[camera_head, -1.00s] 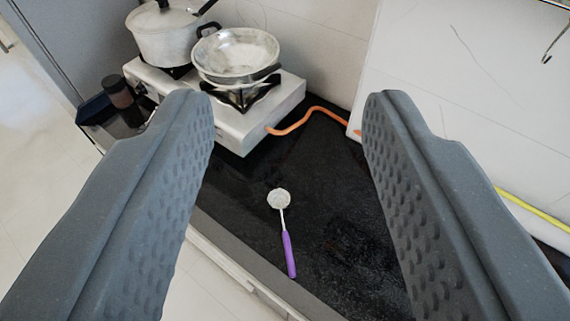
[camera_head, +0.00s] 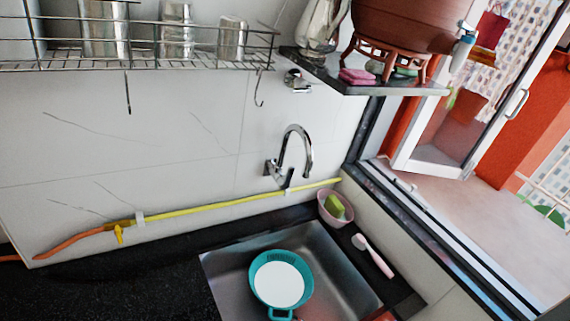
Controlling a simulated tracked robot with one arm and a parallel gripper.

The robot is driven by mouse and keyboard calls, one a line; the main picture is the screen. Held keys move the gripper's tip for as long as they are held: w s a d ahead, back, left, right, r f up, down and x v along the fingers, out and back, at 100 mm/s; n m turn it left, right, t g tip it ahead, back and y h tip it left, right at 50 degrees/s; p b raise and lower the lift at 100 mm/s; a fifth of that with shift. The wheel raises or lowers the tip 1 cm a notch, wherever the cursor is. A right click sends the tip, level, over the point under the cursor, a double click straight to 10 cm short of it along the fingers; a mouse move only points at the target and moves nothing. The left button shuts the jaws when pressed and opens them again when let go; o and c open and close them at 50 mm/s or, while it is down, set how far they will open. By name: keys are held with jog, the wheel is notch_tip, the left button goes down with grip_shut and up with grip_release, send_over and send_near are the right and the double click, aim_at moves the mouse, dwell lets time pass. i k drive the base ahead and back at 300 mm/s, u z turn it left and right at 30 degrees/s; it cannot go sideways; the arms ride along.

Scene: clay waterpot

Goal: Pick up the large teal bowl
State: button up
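A teal bowl (camera_head: 281,257) sits in the steel sink at the bottom centre of the camera_head view. It is round, with a teal rim and wall, a white round area inside, and a small teal handle at its near side. I cannot tell whether the white area is the bowl's floor or something in it. My gripper does not show in the current view, so its state and its distance from the bowl are hidden.
The sink (camera_head: 226,274) is set in a black counter (camera_head: 110,285). A chrome tap (camera_head: 307,150) rises behind it. A pink dish with a sponge (camera_head: 335,208) and a brush (camera_head: 373,256) lie on its right. A shelf (camera_head: 350,80) with a clay pot (camera_head: 405,25) hangs above.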

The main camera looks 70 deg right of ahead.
aim_at(280, 279)
jog(key=z, duration=1.7)
